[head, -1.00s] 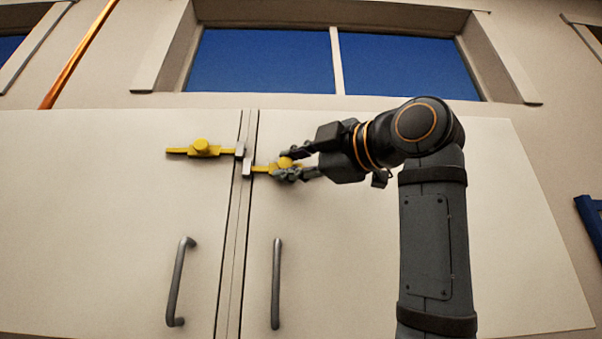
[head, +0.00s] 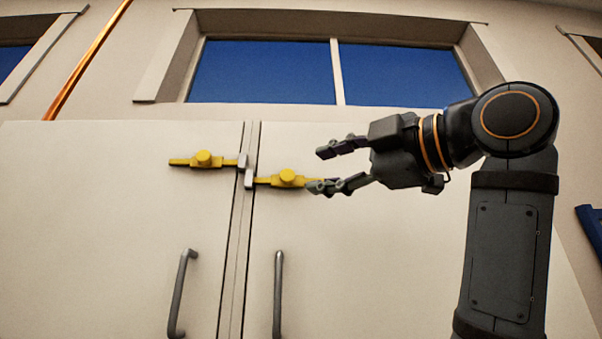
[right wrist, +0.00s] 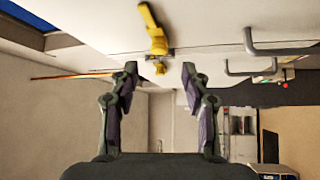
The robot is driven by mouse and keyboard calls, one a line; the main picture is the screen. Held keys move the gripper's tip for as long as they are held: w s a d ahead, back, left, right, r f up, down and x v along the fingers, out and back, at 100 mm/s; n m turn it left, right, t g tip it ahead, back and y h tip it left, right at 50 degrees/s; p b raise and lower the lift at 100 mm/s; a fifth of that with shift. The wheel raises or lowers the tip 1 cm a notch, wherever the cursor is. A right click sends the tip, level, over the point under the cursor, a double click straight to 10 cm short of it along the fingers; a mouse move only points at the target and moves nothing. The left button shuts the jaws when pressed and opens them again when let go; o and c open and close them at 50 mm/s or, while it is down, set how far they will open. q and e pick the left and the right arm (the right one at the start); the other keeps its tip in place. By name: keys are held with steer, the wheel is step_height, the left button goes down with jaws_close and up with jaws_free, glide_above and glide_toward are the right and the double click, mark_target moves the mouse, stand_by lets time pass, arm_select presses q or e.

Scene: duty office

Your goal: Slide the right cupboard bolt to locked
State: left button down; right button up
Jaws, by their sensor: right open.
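The right cupboard bolt (head: 287,179) is a yellow bar with a round knob on the right door. Its left end meets a grey keeper (head: 249,178) by the door gap; I cannot tell whether it enters it. The left bolt (head: 204,160) is similar, with its right end at another grey keeper (head: 242,160). My right gripper (head: 320,170) is open and empty, right of the right bolt's knob. Its lower fingertip overlaps the bolt's right end in the picture; contact is unclear. In the right wrist view, yellow bolt parts (right wrist: 155,35) show beyond the open fingers (right wrist: 159,70).
Two grey door handles, left (head: 181,293) and right (head: 278,294), stand out below the bolts. The cupboard front (head: 100,230) is otherwise flat and clear. A window (head: 263,70) lies above, and a blue object (head: 590,225) is at the far right.

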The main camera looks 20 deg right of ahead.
steer(key=v, duration=0.4)
steer(key=shift+w+a, duration=0.1)
stand_by(0.3)
